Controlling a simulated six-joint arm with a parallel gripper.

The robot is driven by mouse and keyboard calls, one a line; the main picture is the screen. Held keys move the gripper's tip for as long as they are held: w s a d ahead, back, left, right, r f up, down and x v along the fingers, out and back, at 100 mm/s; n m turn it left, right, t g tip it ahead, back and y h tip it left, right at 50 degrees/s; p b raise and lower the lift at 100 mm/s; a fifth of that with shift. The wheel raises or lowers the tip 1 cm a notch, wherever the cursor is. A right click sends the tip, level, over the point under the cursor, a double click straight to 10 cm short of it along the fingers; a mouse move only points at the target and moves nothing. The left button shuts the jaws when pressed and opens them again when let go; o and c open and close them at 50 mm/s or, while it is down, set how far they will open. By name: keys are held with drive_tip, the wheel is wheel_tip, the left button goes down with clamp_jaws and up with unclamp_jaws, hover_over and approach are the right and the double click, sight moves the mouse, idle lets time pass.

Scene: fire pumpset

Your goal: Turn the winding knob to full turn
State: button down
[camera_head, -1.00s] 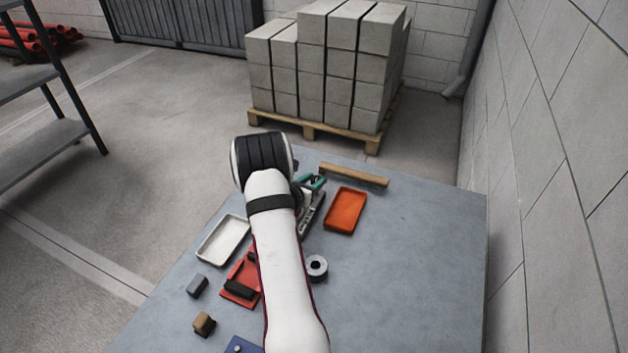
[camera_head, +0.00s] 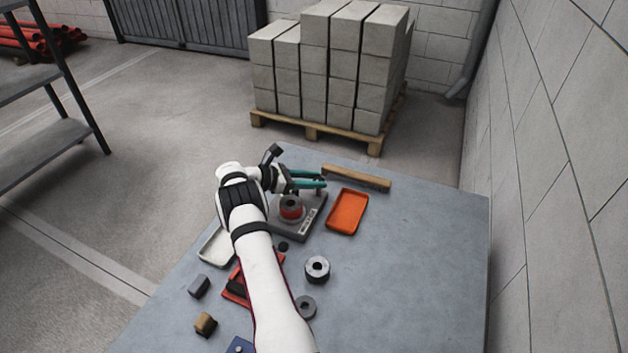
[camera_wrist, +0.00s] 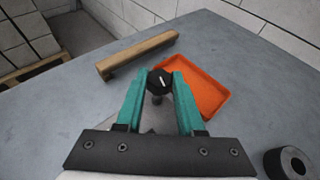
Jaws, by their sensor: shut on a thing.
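The winding knob (camera_wrist: 160,82), round and black with a white pointer line, sits between my gripper's teal fingertips (camera_wrist: 160,84) in the wrist view. My gripper is shut on it from both sides. A short stem shows below the knob. In the head view my gripper (camera_head: 312,181) reaches to the right, above the back of a grey device base (camera_head: 312,215). A red cylinder with a black ring (camera_head: 291,208) stands on that base. I cannot make out the knob in the head view.
An orange tray (camera_head: 347,211) lies right of the device, with a wooden bar (camera_head: 356,178) behind it. The table's right side is clear.

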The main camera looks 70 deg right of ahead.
drive_tip(key=shift+d+m+g+y, duration=0.1)
drive_tip(key=shift+m+g+y, duration=0.2)
drive_tip(key=shift+m+g, duration=0.25)
drive_tip(key=c, duration=0.5)
unclamp_jaws()
drive_tip(key=v, duration=1.2)
drive_tip(key=shift+r, duration=0.15)
